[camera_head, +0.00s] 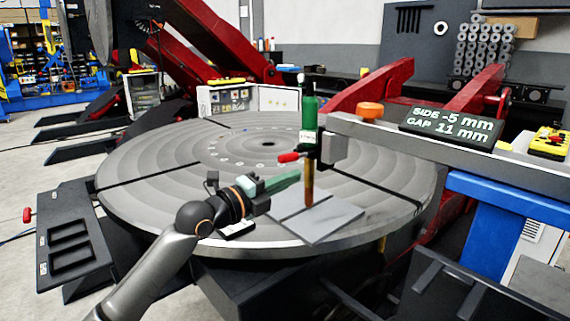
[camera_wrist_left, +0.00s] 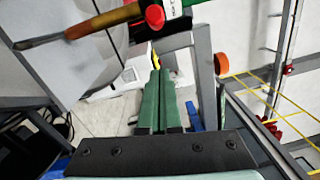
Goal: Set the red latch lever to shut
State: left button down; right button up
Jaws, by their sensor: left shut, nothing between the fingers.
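The red latch lever (camera_head: 289,157) sticks out to the left from the clamp on the upright green tool (camera_head: 309,115). In the left wrist view its rounded red end (camera_wrist_left: 155,16) shows at the top, beyond my fingertips. My left gripper (camera_head: 297,176) has its green fingers pressed together with nothing between them. In the head view its tips appear just below the lever, close to the tool's copper-coloured nozzle (camera_head: 309,182). In the left wrist view the fingers (camera_wrist_left: 157,72) point up the picture, apart from the lever. My right gripper is out of view.
The tool hangs from a grey beam (camera_head: 400,146) above a round grey turntable (camera_head: 150,165). Grey plates (camera_head: 335,220) lie under the nozzle. A sign (camera_head: 452,124) reads SIDE -5 mm, GAP 11 mm.

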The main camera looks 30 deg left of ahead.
aim_at(297, 156)
pick_arm(q)
jog(key=w+a, duration=0.3)
jog(key=shift+w+r, duration=0.15)
jog(key=shift+r, duration=0.25)
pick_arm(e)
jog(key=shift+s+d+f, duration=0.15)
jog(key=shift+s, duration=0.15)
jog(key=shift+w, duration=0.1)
